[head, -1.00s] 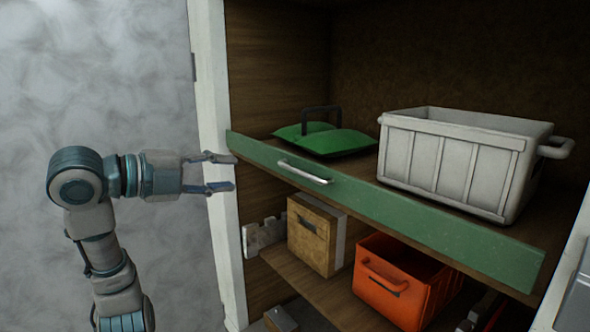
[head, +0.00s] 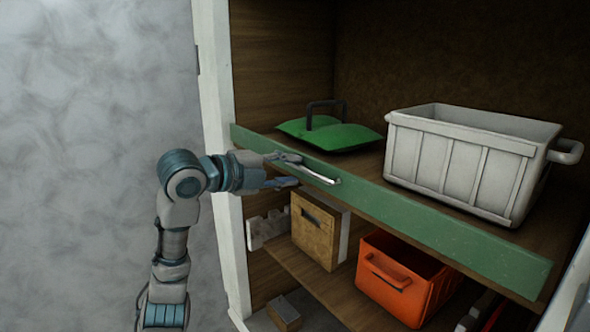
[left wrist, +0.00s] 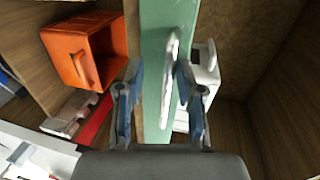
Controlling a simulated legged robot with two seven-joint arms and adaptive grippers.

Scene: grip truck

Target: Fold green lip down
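The green lip (head: 430,222) stands upright along the front edge of the upper shelf. A light metal handle (head: 318,175) is fixed to its face toward the left end; it also shows in the left wrist view (left wrist: 170,75). My left gripper (head: 294,170) is at the handle's left end. In the left wrist view its two fingers (left wrist: 157,80) are apart, with the lip and handle between them. I cannot tell whether either finger touches the handle. My right gripper is not in view.
On the upper shelf are a green bag-like item (head: 338,137) with a dark handle and a grey bin (head: 455,168). Below are a tan box (head: 314,232) and an orange bin (head: 395,292). The white cabinet frame (head: 218,170) stands left.

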